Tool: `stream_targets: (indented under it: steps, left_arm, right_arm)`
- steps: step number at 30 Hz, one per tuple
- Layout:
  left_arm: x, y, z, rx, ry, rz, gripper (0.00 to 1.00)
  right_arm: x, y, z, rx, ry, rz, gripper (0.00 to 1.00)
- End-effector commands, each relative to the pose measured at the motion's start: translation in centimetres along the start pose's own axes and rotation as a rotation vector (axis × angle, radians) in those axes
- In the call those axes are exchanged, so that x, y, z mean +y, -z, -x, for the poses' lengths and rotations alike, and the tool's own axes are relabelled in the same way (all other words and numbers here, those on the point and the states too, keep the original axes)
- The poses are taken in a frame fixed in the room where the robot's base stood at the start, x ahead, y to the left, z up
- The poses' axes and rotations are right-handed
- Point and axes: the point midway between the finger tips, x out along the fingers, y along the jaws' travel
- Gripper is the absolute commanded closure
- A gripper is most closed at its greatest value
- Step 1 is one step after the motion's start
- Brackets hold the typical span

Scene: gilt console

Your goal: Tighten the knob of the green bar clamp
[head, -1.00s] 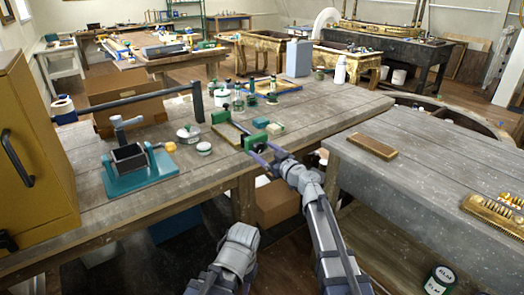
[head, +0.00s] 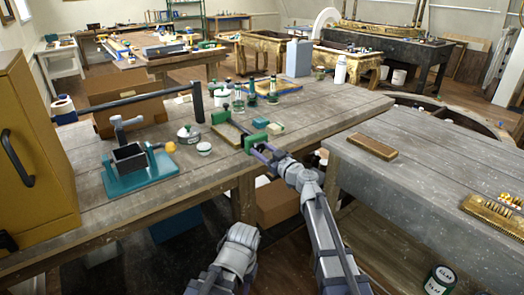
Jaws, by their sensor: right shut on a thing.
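The green bar clamp lies on the grey wooden bench, with one green jaw (head: 221,117) farther back and the other green jaw (head: 256,141) at the bench's front edge. A board lies between the jaws. My right gripper (head: 263,151) reaches up to the near jaw from the front and is shut at the clamp's knob end. The knob itself is hidden by the fingers. My left arm shows only as grey links at the bottom centre; its gripper is not in view.
A teal-based vise (head: 135,168) stands left on the bench (head: 200,180). A small white-topped jar (head: 204,149) and green blocks (head: 260,123) lie near the clamp. A second bench (head: 420,165) with a brown block (head: 372,147) stands close right of my right arm.

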Motion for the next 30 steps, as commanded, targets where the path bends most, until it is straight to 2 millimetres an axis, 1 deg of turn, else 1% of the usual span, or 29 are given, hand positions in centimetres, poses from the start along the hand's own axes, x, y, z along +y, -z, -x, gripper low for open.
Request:
stream_targets:
  steps: [1, 2, 8, 14, 20, 30]
  left_arm:
    - [0.00, 0.00, 0.00, 0.000, 0.000, 0.000, 0.64]
    - [0.00, 0.00, 0.00, 0.000, 0.000, 0.000, 0.64]
    - [0.00, 0.00, 0.00, 0.000, 0.000, 0.000, 0.64]
    - [0.00, 0.00, 0.00, 0.000, 0.000, 0.000, 0.64]
    - [0.00, 0.00, -0.01, 0.000, 0.000, 0.000, 0.64]
    - [0.00, 0.00, -0.02, 0.000, 0.000, 0.000, 0.64]
  right_arm:
    - [-0.01, 0.00, 0.01, 0.000, 0.000, 0.000, 0.98]
    - [-0.01, 0.00, 0.01, 0.000, 0.000, 0.000, 1.00]
    - [-0.01, 0.00, 0.01, 0.000, 0.000, -0.010, 1.00]
    - [0.00, -0.01, 0.01, 0.000, 0.000, -0.079, 1.00]
    - [0.02, -0.01, 0.02, 0.000, 0.000, -0.229, 1.00]
    - [0.06, -0.04, 0.05, 0.000, 0.000, -0.552, 1.00]
